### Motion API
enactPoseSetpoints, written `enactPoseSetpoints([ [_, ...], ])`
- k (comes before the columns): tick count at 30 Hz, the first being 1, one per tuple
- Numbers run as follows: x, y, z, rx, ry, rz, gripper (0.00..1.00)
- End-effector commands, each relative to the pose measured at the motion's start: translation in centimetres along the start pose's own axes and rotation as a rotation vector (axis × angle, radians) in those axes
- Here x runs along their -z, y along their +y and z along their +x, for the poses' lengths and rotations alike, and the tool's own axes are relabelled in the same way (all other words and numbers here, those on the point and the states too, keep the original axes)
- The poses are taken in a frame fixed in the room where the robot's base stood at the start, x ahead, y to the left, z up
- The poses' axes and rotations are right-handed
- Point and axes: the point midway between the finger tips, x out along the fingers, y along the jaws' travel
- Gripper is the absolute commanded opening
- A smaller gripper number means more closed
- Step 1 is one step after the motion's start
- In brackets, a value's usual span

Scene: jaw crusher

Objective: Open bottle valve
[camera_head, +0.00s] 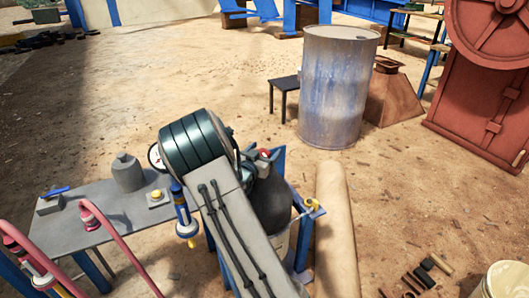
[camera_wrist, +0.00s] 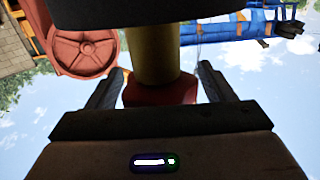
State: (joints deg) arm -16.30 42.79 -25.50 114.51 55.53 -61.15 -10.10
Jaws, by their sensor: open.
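A dark gas bottle (camera_head: 272,200) stands upright beside the metal table, partly hidden by my arm. A small red valve handle (camera_head: 265,154) shows at its top. My gripper (camera_wrist: 162,72) is open, with one finger on each side of the handle and stem. I see gaps beside the stem; whether a finger touches the handle I cannot tell. In the head view my arm hides most of the gripper.
The metal table (camera_head: 105,208) holds a grey canister (camera_head: 128,173) and a yellow button box (camera_head: 156,198). A blue-grey barrel (camera_head: 337,90), a small dark stool (camera_head: 284,84) and red machinery (camera_head: 485,90) stand behind.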

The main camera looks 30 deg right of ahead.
Motion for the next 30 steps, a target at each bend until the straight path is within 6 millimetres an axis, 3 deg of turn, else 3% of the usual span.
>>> enactPoseSetpoints([
  [4,0.01,0.0,-0.01,0.0,0.0,0.0,0.75],
  [9,0.01,0.01,-0.02,0.0,0.0,0.0,0.3],
  [20,-0.15,0.0,-0.01,0.033,0.0,0.002,0.31],
  [30,-0.51,-0.21,-0.05,0.225,0.002,0.001,0.31],
])
